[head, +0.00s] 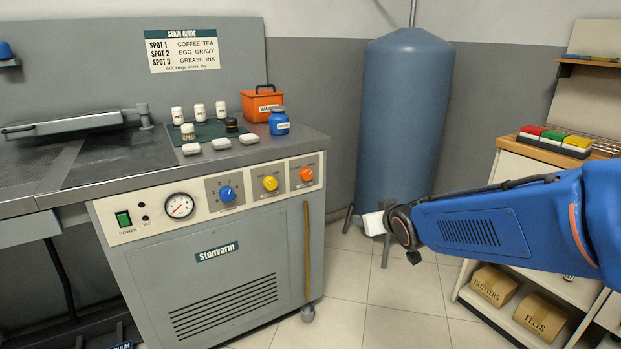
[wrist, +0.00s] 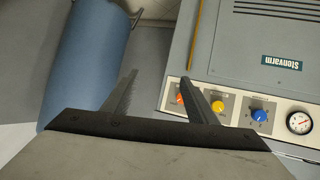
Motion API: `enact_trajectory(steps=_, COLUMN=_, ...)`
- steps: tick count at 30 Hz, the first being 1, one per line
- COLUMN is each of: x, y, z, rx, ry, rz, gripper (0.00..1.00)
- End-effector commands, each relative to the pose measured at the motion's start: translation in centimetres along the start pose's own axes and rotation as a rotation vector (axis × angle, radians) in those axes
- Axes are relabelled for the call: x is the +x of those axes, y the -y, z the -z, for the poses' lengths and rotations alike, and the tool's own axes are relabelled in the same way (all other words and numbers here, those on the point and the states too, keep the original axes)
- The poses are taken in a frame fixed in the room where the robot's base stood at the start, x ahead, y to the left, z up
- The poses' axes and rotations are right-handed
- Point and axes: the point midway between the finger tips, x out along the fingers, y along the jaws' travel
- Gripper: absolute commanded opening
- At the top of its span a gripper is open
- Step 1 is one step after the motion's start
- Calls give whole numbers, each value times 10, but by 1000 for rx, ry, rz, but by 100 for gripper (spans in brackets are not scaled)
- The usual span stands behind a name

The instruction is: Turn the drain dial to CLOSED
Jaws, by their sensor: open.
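The front panel of the grey Stenvarm machine (head: 210,261) has a blue dial (head: 227,193), a yellow dial (head: 270,182) and an orange dial (head: 306,174). Their small markings are too fine to read, so I cannot tell which is the drain dial or where each points. The wrist view shows the panel upside down, with the orange dial (wrist: 180,99) beside my right finger, then the yellow dial (wrist: 218,108) and the blue dial (wrist: 260,115). My gripper (wrist: 160,77) is open and empty, apart from the dials. Its fingers are not clear in the head view.
A pressure gauge (head: 179,205) and green power switch (head: 123,218) sit left of the dials. Bottles, an orange caddy (head: 262,103) and white blocks stand on top. A blue tank (head: 405,120) stands behind, and a shelf unit (head: 525,180) at right. Open floor lies in front.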

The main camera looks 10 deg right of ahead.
Motion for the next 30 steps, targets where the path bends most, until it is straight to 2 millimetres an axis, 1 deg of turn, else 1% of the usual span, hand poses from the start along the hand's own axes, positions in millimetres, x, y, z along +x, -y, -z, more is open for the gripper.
enact_trajectory(steps=1, x=15, y=1, z=6, rx=-5, ry=-36, rz=12, gripper=52)
enact_trajectory(steps=3, x=33, y=4, z=18, rx=-11, ry=-99, rz=34, gripper=52)
enact_trajectory(steps=9, x=74, y=19, z=44, rx=-20, ry=-274, rz=123, gripper=52)
enact_trajectory(steps=12, x=90, y=27, z=53, rx=-15, ry=-357, rz=178, gripper=52)
enact_trajectory(steps=15, x=101, y=36, z=59, rx=-5, ry=-431, rz=234, gripper=52)
enact_trajectory(steps=21, x=109, y=48, z=66, rx=14, ry=-526, rz=312, gripper=52)
enact_trajectory(steps=26, x=112, y=51, z=69, rx=20, ry=-550, rz=331, gripper=52)
enact_trajectory(steps=30, x=122, y=56, z=76, rx=18, ry=-550, rz=333, gripper=52)
